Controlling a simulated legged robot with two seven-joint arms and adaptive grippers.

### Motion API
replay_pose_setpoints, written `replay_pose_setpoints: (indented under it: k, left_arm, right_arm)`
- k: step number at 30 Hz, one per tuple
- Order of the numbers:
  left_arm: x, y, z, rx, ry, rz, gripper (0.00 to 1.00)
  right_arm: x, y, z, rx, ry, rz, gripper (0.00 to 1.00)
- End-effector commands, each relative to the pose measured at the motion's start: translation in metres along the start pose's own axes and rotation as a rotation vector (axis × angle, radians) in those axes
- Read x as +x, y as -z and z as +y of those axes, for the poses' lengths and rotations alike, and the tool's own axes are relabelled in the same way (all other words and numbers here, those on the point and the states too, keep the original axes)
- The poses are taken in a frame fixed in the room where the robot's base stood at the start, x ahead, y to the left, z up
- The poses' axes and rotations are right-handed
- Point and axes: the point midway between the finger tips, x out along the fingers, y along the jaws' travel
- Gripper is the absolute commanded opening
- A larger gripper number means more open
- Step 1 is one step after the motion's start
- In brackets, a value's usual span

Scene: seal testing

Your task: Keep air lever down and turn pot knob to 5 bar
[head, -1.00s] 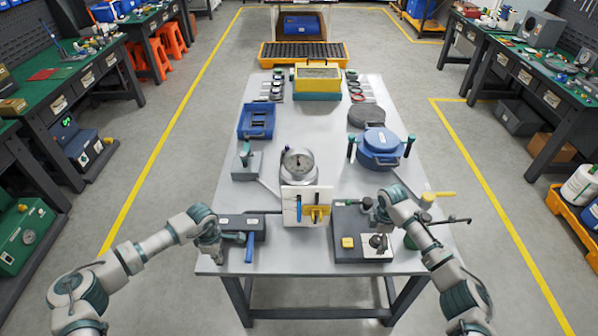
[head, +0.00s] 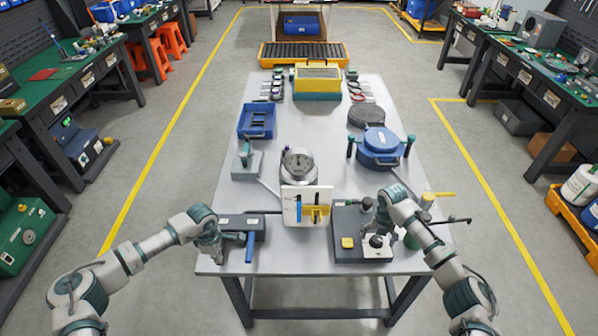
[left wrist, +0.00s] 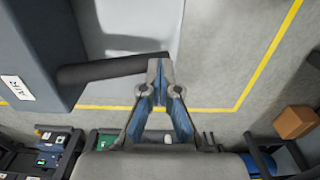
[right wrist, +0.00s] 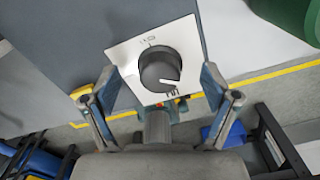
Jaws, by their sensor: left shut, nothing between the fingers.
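The air box (left wrist: 35,60) carries an AIR label in the left wrist view. Its dark lever (left wrist: 110,68) ends beside the tips of my left gripper (left wrist: 160,65). This gripper is shut and empty, and also shows in the head view (head: 218,260). I cannot tell whether it touches the lever. The dark round pot knob (right wrist: 160,70) sits on a white plate (right wrist: 187,35); its white pointer mark faces the lower right. My right gripper (right wrist: 160,80) is open, with one finger on each side of the knob. It also shows in the head view (head: 372,238).
A round gauge (head: 299,163) stands behind a white panel (head: 323,205) with blue and yellow bars. A yellow button (head: 347,242) sits beside the knob plate. A blue pot (head: 380,148) stands further back.

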Motion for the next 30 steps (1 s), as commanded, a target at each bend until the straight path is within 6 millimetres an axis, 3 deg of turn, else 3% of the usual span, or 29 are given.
replay_pose_setpoints:
  k: [1, 7, 8, 14, 30]
  left_arm:
    - [0.0012, 0.0004, -0.0004, 0.0, 0.001, 0.001, 0.0]
    - [0.0012, 0.0004, -0.0004, 0.0, 0.001, 0.001, 0.0]
    - [0.0012, 0.0003, -0.0004, 0.0, 0.001, 0.001, 0.0]
    - [0.0014, 0.0004, -0.0003, 0.0, 0.002, 0.001, 0.0]
    - [0.0018, 0.0001, -0.0002, 0.0, 0.002, 0.001, 0.0]
  right_arm:
    - [0.0003, 0.0, 0.0, 0.001, 0.0, 0.0, 0.64]
    - [0.0005, 0.0001, 0.0, 0.001, 0.0, 0.0, 0.14]
    - [0.0006, 0.0001, 0.0, 0.001, 0.0, 0.0, 0.12]
    - [0.0014, 0.0004, 0.0001, 0.068, 0.001, 0.001, 0.12]
    - [0.0027, 0.0011, 0.001, 1.146, 0.002, 0.004, 0.12]
